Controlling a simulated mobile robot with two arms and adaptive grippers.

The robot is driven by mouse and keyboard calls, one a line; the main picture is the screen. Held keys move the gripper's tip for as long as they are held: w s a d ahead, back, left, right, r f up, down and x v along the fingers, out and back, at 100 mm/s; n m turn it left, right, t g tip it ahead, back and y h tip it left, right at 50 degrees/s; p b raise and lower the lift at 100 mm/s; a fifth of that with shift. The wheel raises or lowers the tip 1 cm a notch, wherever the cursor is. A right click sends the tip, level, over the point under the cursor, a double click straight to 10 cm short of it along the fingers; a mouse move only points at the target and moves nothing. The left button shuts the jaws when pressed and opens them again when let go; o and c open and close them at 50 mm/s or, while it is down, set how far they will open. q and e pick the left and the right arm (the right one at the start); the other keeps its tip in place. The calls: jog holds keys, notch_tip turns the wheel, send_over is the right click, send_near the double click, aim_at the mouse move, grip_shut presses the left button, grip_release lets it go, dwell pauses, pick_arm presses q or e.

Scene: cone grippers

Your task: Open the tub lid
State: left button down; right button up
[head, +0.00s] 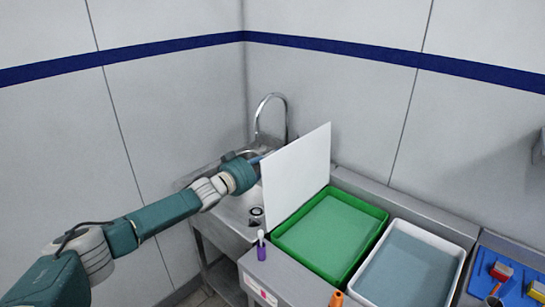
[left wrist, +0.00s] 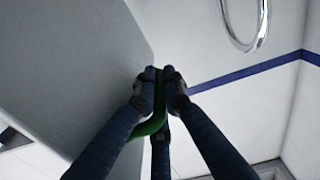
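The white lid (head: 297,178) stands near upright at the left edge of the green tub (head: 376,229), so the tub's inside is uncovered. My left gripper (head: 262,158) is on the far left side of the lid, its fingertips mostly hidden by it in the head view. In the left wrist view, the lid's back face (left wrist: 75,70) fills the left side. There the fingers of my left gripper (left wrist: 160,78) are closed together around a curved green handle (left wrist: 152,127). My right gripper is in neither view.
A white tub (head: 458,246) stands right of the green one, then a blue tray (head: 520,262) with brushes. A purple bottle (head: 262,246) and an orange bottle (head: 337,298) stand in front. A sink with a curved tap (head: 285,112) is behind my left arm.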

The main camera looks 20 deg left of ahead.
pick_arm(q)
jog(key=c, duration=1.8)
grip_release()
jog(key=shift+c, duration=0.2)
jog(key=v, duration=1.2)
jog(key=shift+r, duration=0.1)
